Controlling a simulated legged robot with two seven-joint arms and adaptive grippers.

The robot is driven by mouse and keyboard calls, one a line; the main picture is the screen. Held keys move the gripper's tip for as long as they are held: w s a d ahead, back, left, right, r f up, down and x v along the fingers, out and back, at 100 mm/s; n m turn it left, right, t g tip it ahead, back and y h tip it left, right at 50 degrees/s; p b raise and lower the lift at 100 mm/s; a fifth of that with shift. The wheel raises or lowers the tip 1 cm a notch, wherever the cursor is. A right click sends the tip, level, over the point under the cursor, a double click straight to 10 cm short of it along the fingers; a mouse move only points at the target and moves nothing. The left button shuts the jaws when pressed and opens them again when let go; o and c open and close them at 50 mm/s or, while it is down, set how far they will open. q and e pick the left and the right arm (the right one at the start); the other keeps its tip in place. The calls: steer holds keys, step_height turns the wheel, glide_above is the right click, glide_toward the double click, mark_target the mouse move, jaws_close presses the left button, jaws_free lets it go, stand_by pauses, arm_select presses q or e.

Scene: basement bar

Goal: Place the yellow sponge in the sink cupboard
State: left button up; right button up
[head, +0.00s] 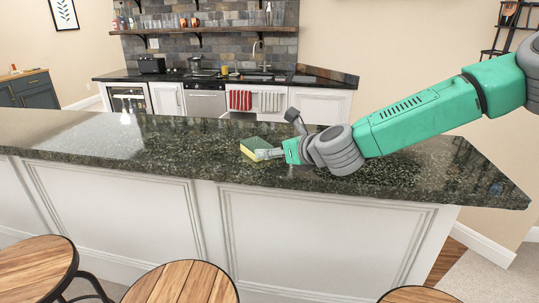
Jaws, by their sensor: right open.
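The yellow sponge (249,153) with a green top lies on the dark granite bar counter, near its front edge. My right gripper (276,135) is open above the counter, just right of the sponge. Its lower finger is at the sponge's right side; I cannot tell whether it touches. The other finger points up, away from the sponge. A sink with a tall faucet (257,46) is in the back counter. The white cupboard front (255,101) below it looks shut, partly covered by towels. My left gripper is not in view.
The bar counter (90,135) stretches across the view, between me and the kitchen. Round wooden stools (182,284) stand along its near side. A red striped towel (240,100) and a light towel (270,101) hang below the sink. The bar top left of the sponge is clear.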

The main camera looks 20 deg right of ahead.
mark_target(256, 143)
steer(key=shift+w+r+b, duration=0.1)
steer(key=shift+w+b, duration=0.4)
steer(key=shift+w, duration=0.45)
steer(key=p+x, duration=0.1)
steer(key=x, duration=0.6)
steer(key=shift+w+a, duration=0.15)
steer(key=shift+w, duration=0.7)
steer(key=x, duration=0.2)
steer(key=p+x, duration=0.1)
steer(key=shift+w+d+f, duration=0.25)
steer(key=shift+d+f, duration=0.05)
steer(key=shift+f, duration=0.1)
steer(key=shift+w+a+f, duration=0.1)
steer(key=shift+w+f, duration=0.05)
steer(key=shift+w, duration=0.25)
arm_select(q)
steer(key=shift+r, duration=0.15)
arm_select(e)
steer(key=shift+s, duration=0.1)
steer(key=c, duration=0.9)
